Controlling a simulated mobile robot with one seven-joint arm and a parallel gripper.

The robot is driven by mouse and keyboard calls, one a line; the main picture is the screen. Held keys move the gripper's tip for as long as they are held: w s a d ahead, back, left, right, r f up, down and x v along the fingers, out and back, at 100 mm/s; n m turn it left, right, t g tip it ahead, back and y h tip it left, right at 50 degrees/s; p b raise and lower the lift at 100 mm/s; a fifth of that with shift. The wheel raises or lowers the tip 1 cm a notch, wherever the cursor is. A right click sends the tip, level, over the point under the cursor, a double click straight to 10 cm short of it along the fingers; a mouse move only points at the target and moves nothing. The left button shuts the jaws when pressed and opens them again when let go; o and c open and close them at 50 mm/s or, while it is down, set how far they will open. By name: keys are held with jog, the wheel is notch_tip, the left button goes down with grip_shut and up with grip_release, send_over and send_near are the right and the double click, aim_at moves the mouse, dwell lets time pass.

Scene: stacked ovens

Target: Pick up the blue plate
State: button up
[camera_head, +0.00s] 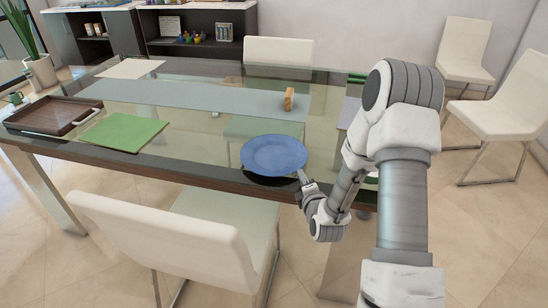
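The blue plate (273,155) lies on the glass table (205,158) near its front edge, right of the middle. It looks flat and upright. My gripper (303,178) is at the plate's lower right rim, with the arm reaching in from the right. The fingertips are very close to the rim or touching it. They are too small to tell whether they are open or shut on the rim.
A green placemat (124,134) and a brown tray (52,115) lie on the table's left. A small wooden block (289,99) stands on the grey runner (190,96) behind the plate. A white chair (165,237) stands at the front edge.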

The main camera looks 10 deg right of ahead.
aim_at(297, 177)
jog(key=shift+a+b+x, duration=0.1)
jog(key=shift+b+x, duration=0.05)
jog(key=shift+x, duration=1.2)
jog(key=shift+a+b+x, duration=0.15)
jog(key=shift+x, duration=1.2)
grip_shut()
jog(key=shift+r, duration=0.15)
